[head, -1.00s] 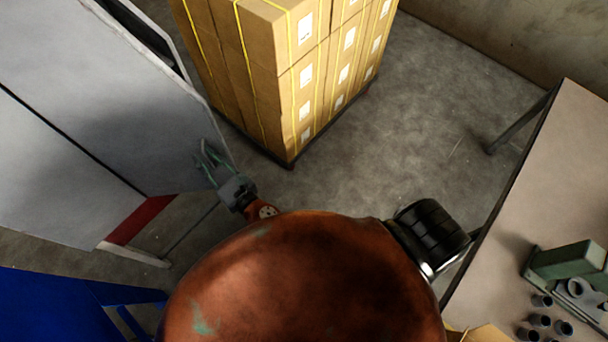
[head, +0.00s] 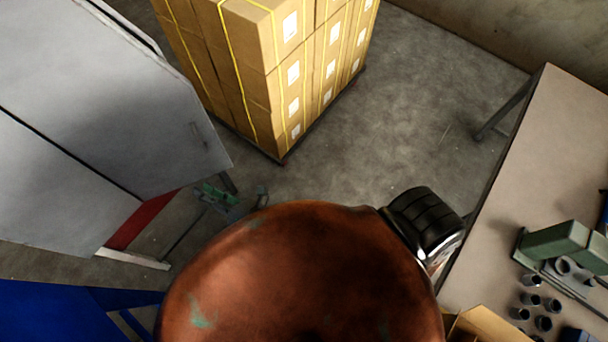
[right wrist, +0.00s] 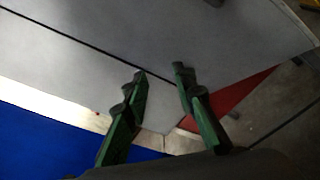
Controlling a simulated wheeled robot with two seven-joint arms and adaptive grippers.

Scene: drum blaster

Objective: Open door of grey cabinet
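The grey cabinet (head: 110,110) stands at the left in the head view, with a dark seam running down its front. A red wedge (head: 145,218) shows below its lower right panel. The cabinet front also fills much of the right wrist view (right wrist: 190,35). I cannot tell how far its door stands open. My right gripper (head: 218,193) is near the lower right corner of the cabinet, partly hidden by my orange body. In the right wrist view its green fingers (right wrist: 160,75) are apart and empty, in front of the seam's lower end. My left gripper is not in view.
Strapped cardboard boxes (head: 270,70) stand on a pallet behind the cabinet. A workbench (head: 545,150) with several small parts is at the right. A blue object (head: 60,305) is at the lower left. Grey floor (head: 400,120) lies clear between boxes and bench.

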